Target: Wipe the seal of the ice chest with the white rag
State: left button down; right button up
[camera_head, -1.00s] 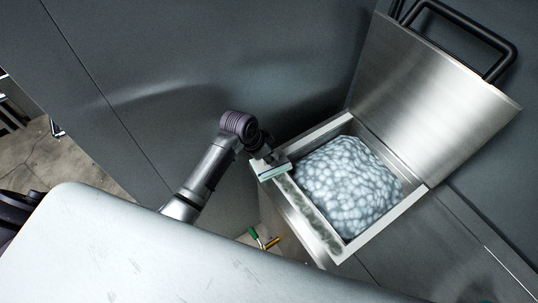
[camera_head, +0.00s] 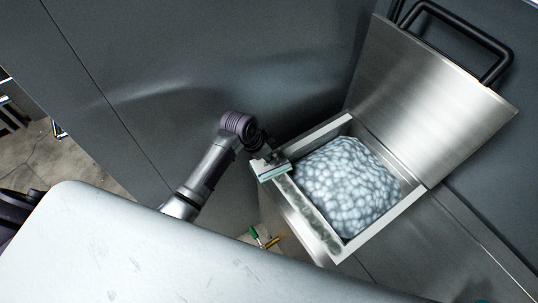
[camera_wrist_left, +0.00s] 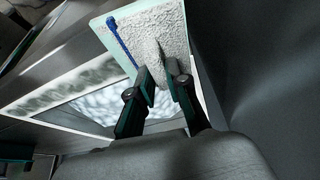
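The ice chest (camera_head: 300,262) stands open with its steel lid (camera_head: 432,95) raised, and is full of ice (camera_head: 347,188). A pale seal (camera_head: 408,208) frames the opening. Its lower-left side (camera_head: 312,216) carries dark, greenish-grey smudges, which also show in the left wrist view (camera_wrist_left: 62,88). My left gripper (camera_head: 266,157) is over the seal's left corner. In the left wrist view its fingers (camera_wrist_left: 160,78) are shut on a raised fold of the white rag (camera_wrist_left: 158,30), which has a pale green edge and a blue strip. The rag (camera_head: 272,171) is at that corner; contact is unclear. My right gripper is not in view.
A pale, scratched surface (camera_head: 150,245) fills the lower left. A black handle (camera_head: 490,38) sticks out from the lid. Green and orange-yellow objects (camera_head: 262,240) lie low beside the chest. Dark grey panels (camera_head: 210,60) stand behind my left arm.

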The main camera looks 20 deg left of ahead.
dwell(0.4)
pick_arm(q)
jog(key=shift+s+d+p, duration=0.4)
jog(key=shift+d+p, duration=0.05)
jog(key=shift+d, duration=0.05)
jog(key=s+d, duration=0.2)
jog(key=shift+s+d+f+p, duration=0.2)
jog(key=shift+d+p, duration=0.1)
jog(key=shift+d, duration=0.1)
jog(key=shift+s+d+f, duration=0.1)
jog(key=shift+s, duration=0.05)
